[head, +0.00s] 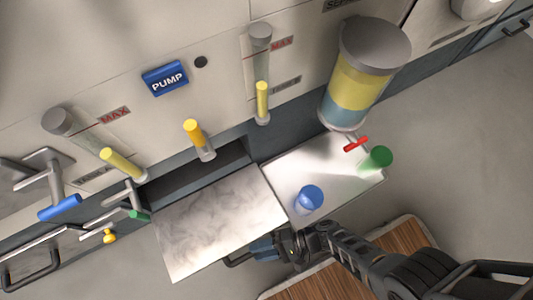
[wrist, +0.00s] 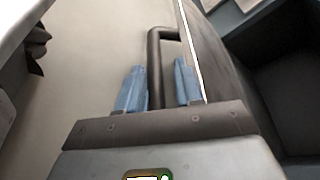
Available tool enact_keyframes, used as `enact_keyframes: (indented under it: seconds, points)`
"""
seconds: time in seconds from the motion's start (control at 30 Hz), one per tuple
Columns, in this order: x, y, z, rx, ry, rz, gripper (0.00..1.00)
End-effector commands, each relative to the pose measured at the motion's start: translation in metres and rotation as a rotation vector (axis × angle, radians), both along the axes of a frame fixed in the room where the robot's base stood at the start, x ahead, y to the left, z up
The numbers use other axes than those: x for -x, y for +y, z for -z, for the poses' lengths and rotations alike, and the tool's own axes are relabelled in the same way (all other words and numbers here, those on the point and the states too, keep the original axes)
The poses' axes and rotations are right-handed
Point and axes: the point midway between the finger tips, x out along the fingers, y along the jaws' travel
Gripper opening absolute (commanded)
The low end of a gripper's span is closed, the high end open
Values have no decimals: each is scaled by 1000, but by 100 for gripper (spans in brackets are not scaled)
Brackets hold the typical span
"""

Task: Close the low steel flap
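The low steel flap (head: 205,232) is folded down and open below a dark opening (head: 195,175) in the cabinet front. It looks like a flat pale plate in the head view. Its dark bar handle (wrist: 160,72) is at the flap's outer edge and partly shows in the head view (head: 238,262). My gripper (head: 264,248) is at the right part of that edge. Exact finger contact is hard to see.
A shelf (head: 330,165) right of the flap bears a blue cup (head: 308,199) and a green cup (head: 376,159). A clear tank (head: 362,80) with a red tap (head: 356,144) stands above.

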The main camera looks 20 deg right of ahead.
Motion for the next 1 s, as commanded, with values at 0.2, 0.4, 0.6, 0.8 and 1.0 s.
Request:
enact_keyframes:
  seconds: [0.2,0.4,0.6,0.8,1.0]
  points:
    - [-2,0,-2,-2,-4,0,32]
    - [-1,-14,-7,-1,-4,8,32]
    - [6,-42,-14,-1,-4,8,32]
    - [13,-64,-18,0,-2,5,32]
    - [17,-74,-20,0,1,2,32]
